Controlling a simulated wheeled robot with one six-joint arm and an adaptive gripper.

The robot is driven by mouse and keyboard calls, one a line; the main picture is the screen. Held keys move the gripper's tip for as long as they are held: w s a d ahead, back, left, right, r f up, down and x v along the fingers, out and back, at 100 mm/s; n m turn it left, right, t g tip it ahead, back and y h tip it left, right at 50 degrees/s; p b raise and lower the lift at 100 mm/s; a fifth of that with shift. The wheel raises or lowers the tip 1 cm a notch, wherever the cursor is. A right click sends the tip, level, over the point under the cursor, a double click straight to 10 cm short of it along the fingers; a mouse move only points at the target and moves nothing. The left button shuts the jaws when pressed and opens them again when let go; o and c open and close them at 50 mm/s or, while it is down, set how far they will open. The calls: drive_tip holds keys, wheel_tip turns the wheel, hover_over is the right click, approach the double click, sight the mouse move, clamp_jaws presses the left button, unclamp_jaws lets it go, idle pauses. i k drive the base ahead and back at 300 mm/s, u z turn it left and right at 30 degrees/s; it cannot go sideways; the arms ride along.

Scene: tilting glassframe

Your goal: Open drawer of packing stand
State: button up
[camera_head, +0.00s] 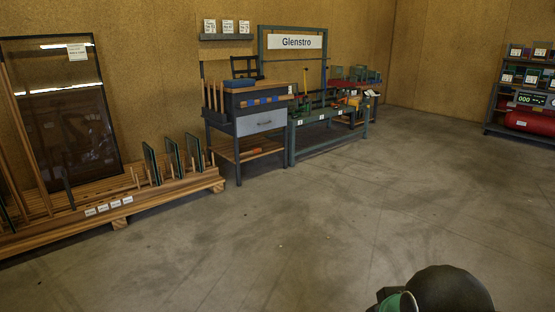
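A dark stand (218,119) with one light grey drawer (261,123) stands against the back wall, left of centre. I take it for the packing stand. The drawer front has a dark handle across its middle and looks closed, flush with the stand. A blue box and several upright wooden sticks are on the stand's top, and a wooden shelf (240,151) is below. A dark rounded part of my own body with a green piece shows at the bottom right. My gripper's fingers are not in view, far from the drawer.
A green-framed bench (308,116) with a "Glenstro" sign adjoins the stand on the right. A wooden rack (150,195) with glass panes lies at left. Shelves (520,135) with a red tank stand far right. The concrete floor (300,220) between is clear.

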sight(247, 125)
drive_tip(key=z, duration=0.2)
drive_tip(key=i, duration=2.45)
drive_tip(key=u, duration=0.2)
drive_tip(key=i, duration=2.25)
drive_tip(key=u, duration=0.2)
